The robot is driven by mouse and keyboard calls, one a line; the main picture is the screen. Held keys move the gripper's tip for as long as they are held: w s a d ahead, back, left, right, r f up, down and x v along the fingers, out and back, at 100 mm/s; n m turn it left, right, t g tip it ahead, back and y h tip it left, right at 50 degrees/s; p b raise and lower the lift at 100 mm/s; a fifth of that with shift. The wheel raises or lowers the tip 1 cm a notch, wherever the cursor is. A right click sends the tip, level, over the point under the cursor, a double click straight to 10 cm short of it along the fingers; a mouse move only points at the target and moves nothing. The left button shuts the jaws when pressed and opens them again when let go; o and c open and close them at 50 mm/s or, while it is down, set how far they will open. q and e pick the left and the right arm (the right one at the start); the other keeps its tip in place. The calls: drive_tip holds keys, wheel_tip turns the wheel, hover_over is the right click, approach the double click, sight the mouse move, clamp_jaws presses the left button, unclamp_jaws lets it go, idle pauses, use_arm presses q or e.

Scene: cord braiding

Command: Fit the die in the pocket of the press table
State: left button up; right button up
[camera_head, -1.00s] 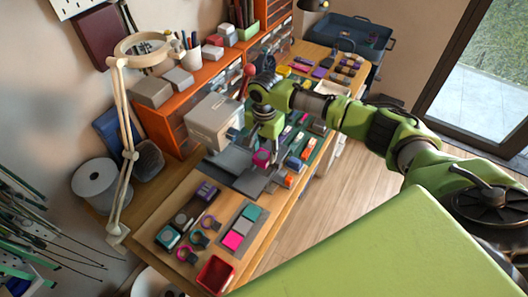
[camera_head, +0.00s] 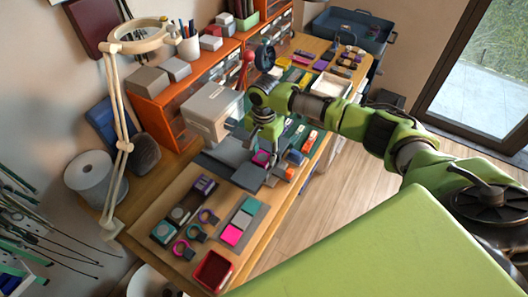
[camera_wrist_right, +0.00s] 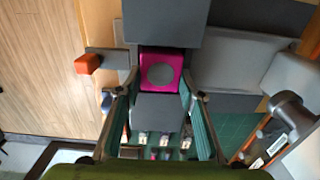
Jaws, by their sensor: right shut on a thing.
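The die appears to be a magenta block (camera_head: 261,158) with a round grey face, seen clearly in the right wrist view (camera_wrist_right: 161,59). My right gripper (camera_head: 262,148) points down over the grey press area. In the right wrist view its fingers (camera_wrist_right: 160,78) stand on both sides of the die, shut on it. A grey block (camera_wrist_right: 158,110) lies between the fingers, nearer the wrist. The dark grey press table (camera_head: 249,178) lies around and below the die. The pocket cannot be made out, nor whether the die touches the table. My left gripper is not in view.
A large light-grey box (camera_head: 212,106) stands close left of my right gripper. An orange block (camera_wrist_right: 87,64) on a grey arm shows beside the press. A board with coloured tiles (camera_head: 241,222) and a red tray (camera_head: 212,271) lie nearer. A lamp (camera_head: 143,37) stands left.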

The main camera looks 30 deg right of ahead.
drive_tip(key=o, duration=1.6)
drive_tip(key=shift+r, duration=0.1)
wheel_tip(320, 180, up, 6)
drive_tip(key=p, duration=0.7)
drive_tip(key=shift+s, duration=0.1)
